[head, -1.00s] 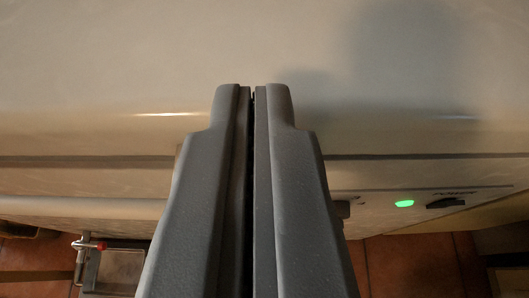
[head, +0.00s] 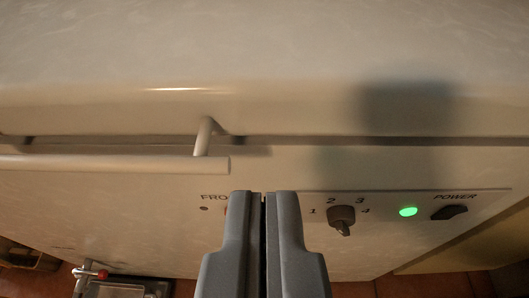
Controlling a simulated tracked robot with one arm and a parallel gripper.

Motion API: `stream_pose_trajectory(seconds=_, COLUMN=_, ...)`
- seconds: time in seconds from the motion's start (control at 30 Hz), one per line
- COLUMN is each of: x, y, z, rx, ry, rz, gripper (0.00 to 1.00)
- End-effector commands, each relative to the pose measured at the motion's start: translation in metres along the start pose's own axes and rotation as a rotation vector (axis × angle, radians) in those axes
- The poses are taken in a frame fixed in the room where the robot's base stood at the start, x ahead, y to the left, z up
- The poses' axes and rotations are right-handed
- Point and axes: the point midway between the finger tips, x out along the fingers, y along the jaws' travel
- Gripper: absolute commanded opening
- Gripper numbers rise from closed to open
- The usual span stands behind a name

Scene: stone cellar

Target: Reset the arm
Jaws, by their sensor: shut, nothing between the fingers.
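My gripper (head: 264,196) is in the lower middle of the head view. Its two grey fingers are together with only a thin dark line between them, and they hold nothing. The fingers are in front of a cream-coloured appliance (head: 120,215) and hide part of its control panel. I cannot tell how far the fingertips are from the panel.
The appliance has a bar handle (head: 110,164) at left. Its panel shows a numbered dial (head: 342,219), a lit green light (head: 408,212) and a black power switch (head: 449,212). A metal thing with a red-tipped lever (head: 92,273) stands at lower left, near the tiled floor.

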Motion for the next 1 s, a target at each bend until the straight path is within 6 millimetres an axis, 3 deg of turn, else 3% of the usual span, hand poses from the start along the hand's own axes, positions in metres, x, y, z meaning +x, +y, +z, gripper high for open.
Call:
stream_pose_trajectory(seconds=0.17, x=0.000, y=0.014, z=-0.028, rx=0.014, ry=-0.034, rz=0.007, gripper=0.00)
stream_pose_trajectory(seconds=0.47, x=-0.025, y=0.079, z=-0.148, rx=0.027, ry=-0.055, rz=-0.018, gripper=0.00)
stream_pose_trajectory(seconds=0.7, x=-0.076, y=0.166, z=-0.257, rx=0.022, ry=0.018, rz=-0.036, gripper=0.00)
stream_pose_trajectory(seconds=0.8, x=-0.102, y=0.202, z=-0.291, rx=0.012, ry=0.059, rz=-0.034, gripper=0.00)
stream_pose_trajectory(seconds=1.0, x=-0.145, y=0.258, z=-0.334, rx=-0.004, ry=0.127, rz=-0.023, gripper=0.00)
